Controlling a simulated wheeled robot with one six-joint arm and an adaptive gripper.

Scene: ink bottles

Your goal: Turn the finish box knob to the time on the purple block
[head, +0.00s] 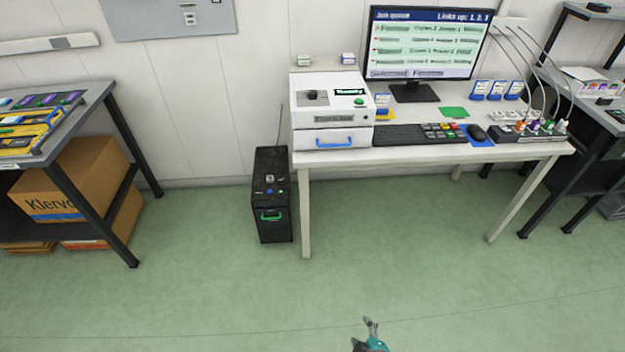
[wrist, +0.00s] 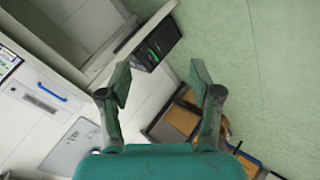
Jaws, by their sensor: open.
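A white box (head: 333,88) with a dark knob (head: 313,95) on its top stands at the left end of the white desk; I take it to be the finish box. It has a small dark display with green text and a green button. The knob's setting is too small to read. I cannot pick out the purple block with certainty; small purple pieces (head: 47,100) lie on the left table. My gripper (head: 371,326) is over the open floor, well away from the desk. In the wrist view my gripper (wrist: 160,82) is open and empty.
A black tower (head: 271,195) stands on the floor beside the desk. Cardboard boxes (head: 75,180) sit under the left table. The green floor in front is clear.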

